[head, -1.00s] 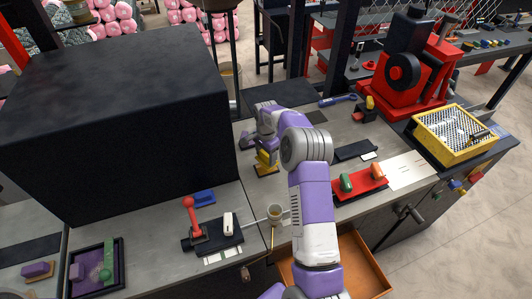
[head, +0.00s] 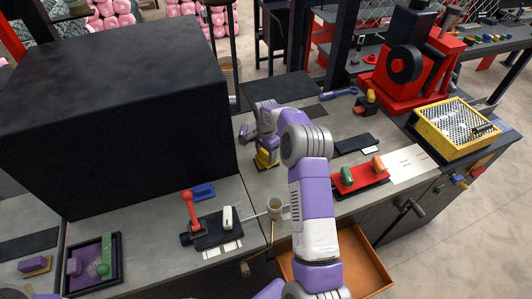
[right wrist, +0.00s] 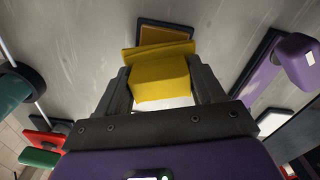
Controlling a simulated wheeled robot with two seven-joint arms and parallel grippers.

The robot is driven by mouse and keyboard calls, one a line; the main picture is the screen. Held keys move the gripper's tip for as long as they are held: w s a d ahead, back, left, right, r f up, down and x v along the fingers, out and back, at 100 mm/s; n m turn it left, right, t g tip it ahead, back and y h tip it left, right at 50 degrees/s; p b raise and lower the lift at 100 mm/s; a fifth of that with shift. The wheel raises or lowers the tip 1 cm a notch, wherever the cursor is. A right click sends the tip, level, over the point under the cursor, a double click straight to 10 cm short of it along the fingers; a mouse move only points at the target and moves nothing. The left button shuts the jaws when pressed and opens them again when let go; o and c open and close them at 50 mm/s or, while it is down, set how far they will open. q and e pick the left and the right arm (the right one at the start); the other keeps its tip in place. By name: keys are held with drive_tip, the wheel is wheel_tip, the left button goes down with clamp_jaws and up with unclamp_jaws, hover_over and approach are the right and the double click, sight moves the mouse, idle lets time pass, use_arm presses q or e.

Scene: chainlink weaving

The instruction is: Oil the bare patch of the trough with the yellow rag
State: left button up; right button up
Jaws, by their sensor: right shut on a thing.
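My right gripper (head: 266,156) reaches down over the grey bench, just right of the big black box. In the right wrist view its fingers (right wrist: 163,85) are shut on the yellow rag (right wrist: 160,78), which looks like a folded yellow block. A dark-framed brownish-yellow pad (right wrist: 166,35) lies on the bench just beyond the rag; whether they touch is unclear. I cannot make out for sure which thing is the trough, or its bare patch. My left gripper is out of view.
The black box (head: 120,110) blocks the left. A small cup (head: 274,207) with a long handle sits near the front edge. A red tray (head: 359,180), a dark pad (head: 356,146) and a pale plate (head: 413,166) lie to the right. An open drawer (head: 365,262) juts out below.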

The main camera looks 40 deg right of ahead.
sight(266, 152)
drive_tip(key=shift+f+b, duration=0.4)
drive_tip(key=shift+f, duration=0.2)
idle(1.3)
drive_tip(key=shift+r+p, duration=2.25)
drive_tip(key=shift+r, duration=1.4)
drive_tip(key=shift+s+f, duration=0.1)
drive_tip(key=shift+f, duration=0.05)
